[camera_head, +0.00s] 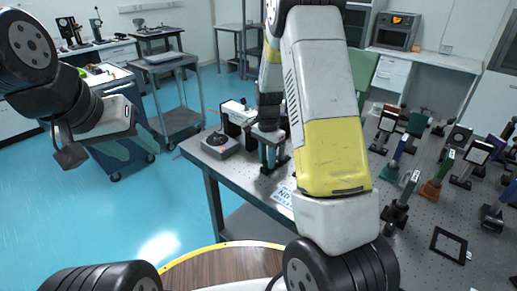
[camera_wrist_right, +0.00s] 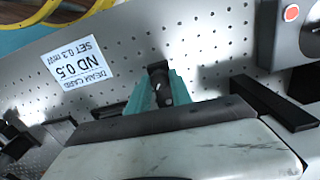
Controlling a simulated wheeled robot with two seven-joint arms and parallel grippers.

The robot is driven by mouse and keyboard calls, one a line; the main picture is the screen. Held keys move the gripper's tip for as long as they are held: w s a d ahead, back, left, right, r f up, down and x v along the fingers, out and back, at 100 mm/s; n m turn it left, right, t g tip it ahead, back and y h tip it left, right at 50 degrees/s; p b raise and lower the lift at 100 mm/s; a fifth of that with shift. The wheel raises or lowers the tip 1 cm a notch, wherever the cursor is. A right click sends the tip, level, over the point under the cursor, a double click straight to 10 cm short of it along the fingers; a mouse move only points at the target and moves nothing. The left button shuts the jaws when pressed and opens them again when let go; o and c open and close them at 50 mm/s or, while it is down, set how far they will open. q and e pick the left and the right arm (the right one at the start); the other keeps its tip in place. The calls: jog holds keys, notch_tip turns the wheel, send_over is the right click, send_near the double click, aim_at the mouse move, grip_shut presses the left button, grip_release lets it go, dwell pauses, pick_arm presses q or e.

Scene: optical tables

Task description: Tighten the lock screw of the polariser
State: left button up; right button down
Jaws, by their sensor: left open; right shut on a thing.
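My right gripper (camera_head: 271,158) is low over the front left part of the optical table, pointing down. Its teal fingers are shut on a small dark knob-like part (camera_wrist_right: 160,84), seen between the fingertips in the right wrist view. I cannot tell whether this is the polariser's lock screw; the gripper and arm hide most of what is under it. A dark post base (camera_head: 276,166) shows below the fingers. My left gripper (camera_head: 122,150) is open and empty, held out over the floor in front of the blue cart.
The perforated table (camera_head: 430,240) bears several post-mounted optics on the right and a black square frame (camera_head: 449,245). A white device (camera_head: 238,113) and a grey box with a red button (camera_wrist_right: 291,13) stand near the right gripper. A label (camera_wrist_right: 79,66) reads ND 0.5.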

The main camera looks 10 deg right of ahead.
jog(key=n, duration=0.3)
jog(key=shift+n, duration=2.1)
jog(key=c, duration=1.1)
grip_release()
jog(key=shift+c, duration=0.2)
jog(key=shift+r, duration=0.1)
notch_tip(320, 180, up, 7)
jog(key=shift+w+f, duration=0.1)
jog(key=shift+r, duration=0.45)
